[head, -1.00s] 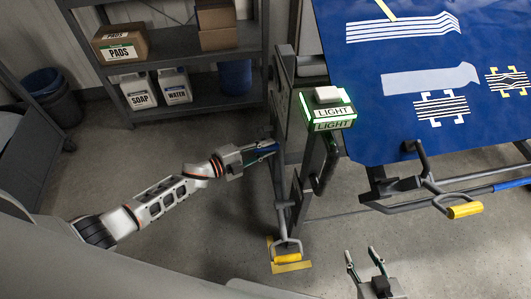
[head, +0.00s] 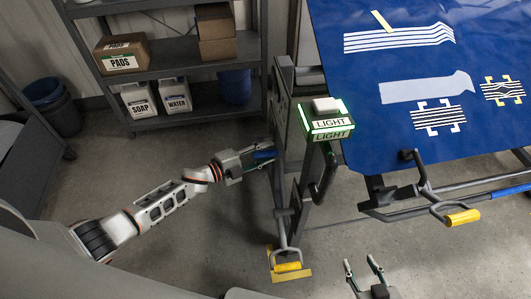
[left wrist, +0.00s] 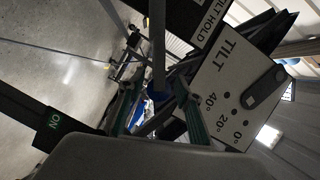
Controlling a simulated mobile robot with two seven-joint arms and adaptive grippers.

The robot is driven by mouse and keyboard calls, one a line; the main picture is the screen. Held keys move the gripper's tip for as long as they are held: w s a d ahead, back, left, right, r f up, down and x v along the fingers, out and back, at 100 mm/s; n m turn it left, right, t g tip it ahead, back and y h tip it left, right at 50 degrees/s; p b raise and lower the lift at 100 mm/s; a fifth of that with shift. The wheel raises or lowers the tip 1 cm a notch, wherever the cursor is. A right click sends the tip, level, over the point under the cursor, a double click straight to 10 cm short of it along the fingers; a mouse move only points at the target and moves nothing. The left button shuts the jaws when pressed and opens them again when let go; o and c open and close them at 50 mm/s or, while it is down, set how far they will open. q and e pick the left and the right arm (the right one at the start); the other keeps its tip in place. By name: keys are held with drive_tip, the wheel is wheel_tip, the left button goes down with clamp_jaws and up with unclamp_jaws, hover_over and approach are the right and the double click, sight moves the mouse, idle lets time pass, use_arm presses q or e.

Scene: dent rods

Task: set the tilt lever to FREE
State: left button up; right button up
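The lever's blue grip (head: 264,154) is beside the upright of the panel stand, at my left gripper. My left gripper (head: 262,160) is open, with its fingers at the grip. In the left wrist view a blue part (left wrist: 160,96) shows between the two spread fingers (left wrist: 155,115); whether they touch it I cannot tell. A white TILT plate (left wrist: 238,85) with holes marked 0°, 20° and 40° is to the right. A TILT HOLD label (left wrist: 214,22) is above it. No FREE mark is readable. My right gripper (head: 361,270) is open and empty at the bottom of the head view.
The blue panel (head: 420,60) fills the upper right. A lit LIGHT box (head: 330,121) is on the stand. A yellow pedal (head: 288,267) is at the stand's foot, and a yellow-handled lever (head: 462,217) is below the panel.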

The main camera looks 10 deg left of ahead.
use_arm(q)
drive_tip(key=v, duration=1.2)
idle(0.6)
